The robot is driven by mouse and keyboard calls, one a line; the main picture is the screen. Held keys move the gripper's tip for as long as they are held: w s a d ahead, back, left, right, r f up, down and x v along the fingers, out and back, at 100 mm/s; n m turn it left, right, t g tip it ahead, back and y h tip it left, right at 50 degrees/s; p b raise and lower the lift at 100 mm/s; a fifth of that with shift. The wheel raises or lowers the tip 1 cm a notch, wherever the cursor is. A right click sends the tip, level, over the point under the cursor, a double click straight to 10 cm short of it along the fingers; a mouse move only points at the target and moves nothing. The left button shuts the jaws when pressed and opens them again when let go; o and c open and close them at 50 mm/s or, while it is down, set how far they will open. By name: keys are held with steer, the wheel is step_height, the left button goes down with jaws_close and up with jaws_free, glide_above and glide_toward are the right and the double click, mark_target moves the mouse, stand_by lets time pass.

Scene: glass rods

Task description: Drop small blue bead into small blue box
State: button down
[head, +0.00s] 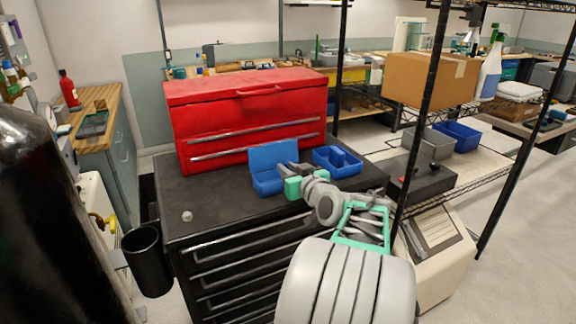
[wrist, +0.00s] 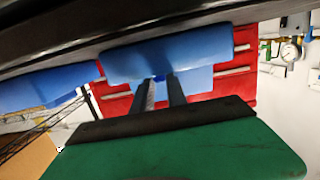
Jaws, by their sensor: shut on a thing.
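The small blue box (head: 267,185) stands on the black cabinet top with its lid (head: 272,154) raised, in front of the red toolbox. My gripper (head: 286,169) is over the box's right side, close to the lid. In the wrist view, my gripper's two dark fingers (wrist: 160,82) are close together, with a tiny blue spot, the small blue bead (wrist: 158,78), between their tips. The blue box (wrist: 165,55) fills the view just beyond the fingertips. The bead cannot be made out in the head view, and the exact height above the box is unclear.
A second blue container (head: 337,161) with compartments stands to the right of the box. The red toolbox (head: 245,115) rises close behind. A small pale object (head: 187,216) lies at the cabinet top's (head: 222,205) front left. A black shelf post (head: 419,110) stands right of my arm.

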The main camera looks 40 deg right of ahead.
steer(key=c, duration=1.3)
jaws_free()
steer(key=shift+o, duration=0.2)
steer(key=v, duration=0.8)
